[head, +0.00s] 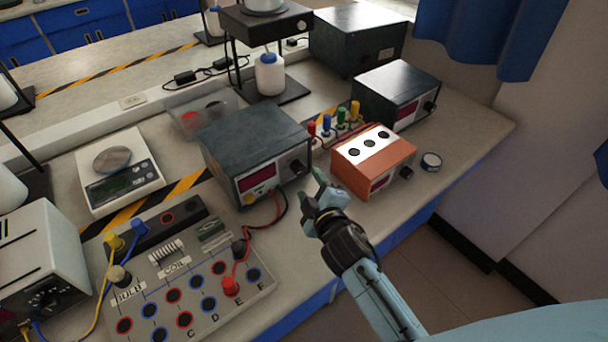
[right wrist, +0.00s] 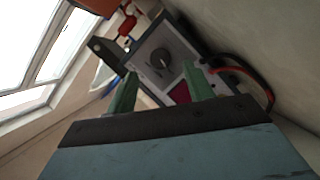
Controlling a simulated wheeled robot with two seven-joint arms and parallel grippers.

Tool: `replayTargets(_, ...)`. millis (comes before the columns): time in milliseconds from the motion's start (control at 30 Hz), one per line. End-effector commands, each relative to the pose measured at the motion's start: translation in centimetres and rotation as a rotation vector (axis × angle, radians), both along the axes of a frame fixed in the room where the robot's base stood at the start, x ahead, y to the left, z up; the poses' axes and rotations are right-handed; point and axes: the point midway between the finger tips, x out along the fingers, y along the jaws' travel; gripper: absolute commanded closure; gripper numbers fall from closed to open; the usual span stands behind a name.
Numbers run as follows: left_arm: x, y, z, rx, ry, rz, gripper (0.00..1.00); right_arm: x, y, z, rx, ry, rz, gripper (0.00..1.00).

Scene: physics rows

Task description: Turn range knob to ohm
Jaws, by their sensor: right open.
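The dark grey meter (head: 255,150) stands mid-bench with a red display, a yellow patch and a round range knob (head: 297,167) at the right of its front face. In the right wrist view the knob (right wrist: 160,64) is a dark disc on a grey panel, seen between the two green fingers. I cannot read its marks. My right gripper (head: 314,189) is open and empty, just in front of the knob and apart from it. My left gripper is not in view.
An orange box (head: 372,163) stands close to the right of my right gripper. Red and black leads (head: 277,208) run from the meter to the circuit board (head: 190,275) in front. Another dark meter (head: 398,95) stands behind at right.

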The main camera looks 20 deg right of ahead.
Motion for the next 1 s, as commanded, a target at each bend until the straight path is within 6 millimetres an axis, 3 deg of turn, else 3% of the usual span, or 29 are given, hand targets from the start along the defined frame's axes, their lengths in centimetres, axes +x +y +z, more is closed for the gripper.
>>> replayTargets(100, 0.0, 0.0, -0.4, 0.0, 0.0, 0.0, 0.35, 2.3, 0.1, -0.5, 0.001, -0.001, 0.0, 0.48)
replayTargets(300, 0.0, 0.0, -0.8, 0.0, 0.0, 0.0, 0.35, 4.7, 0.1, -1.1, 0.003, 0.0, -0.001, 0.48)
replayTargets(700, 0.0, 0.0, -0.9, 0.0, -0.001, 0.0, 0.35, 5.4, 0.1, -1.2, 0.003, 0.001, -0.001, 0.48)
replayTargets(1000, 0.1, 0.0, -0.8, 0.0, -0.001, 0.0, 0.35, 5.4, 0.1, -1.2, 0.003, 0.001, -0.001, 0.84)
